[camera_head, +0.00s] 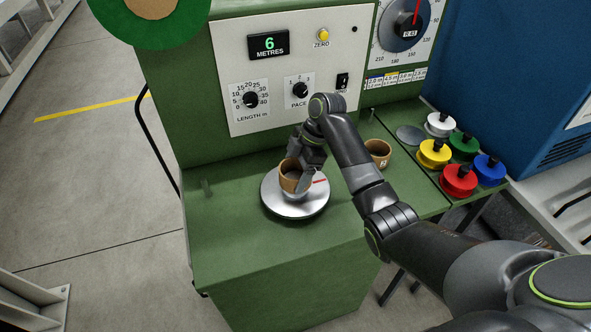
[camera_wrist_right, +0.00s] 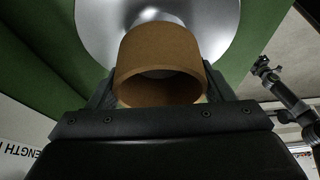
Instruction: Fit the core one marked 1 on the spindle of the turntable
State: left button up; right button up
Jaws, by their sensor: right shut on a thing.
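My right gripper (camera_head: 297,172) is shut on a brown, open-ended core (camera_head: 291,182) above the middle of the silver turntable (camera_head: 283,206). I cannot read a mark on this core. In the right wrist view, the core (camera_wrist_right: 158,55) sits between the two fingers, its open end facing the camera, with the turntable (camera_wrist_right: 97,25) behind it. The spindle is mostly hidden by the core, and I cannot tell whether the core is around it. A second brown core (camera_head: 378,151), marked 2, stands to the right. My left gripper (camera_wrist_right: 264,68) shows small in the right wrist view.
Several coloured spools, including a red one (camera_head: 458,183), stand on the right shelf beside a grey disc (camera_head: 410,135). The bench top (camera_head: 225,235) left of and in front of the turntable is clear.

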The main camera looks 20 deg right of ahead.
jog(key=shift+f+b, duration=0.7)
jog(key=shift+f, duration=0.65)
jog(key=o, duration=1.1)
jog(key=shift+c, duration=0.2)
jog(key=shift+r, duration=0.1)
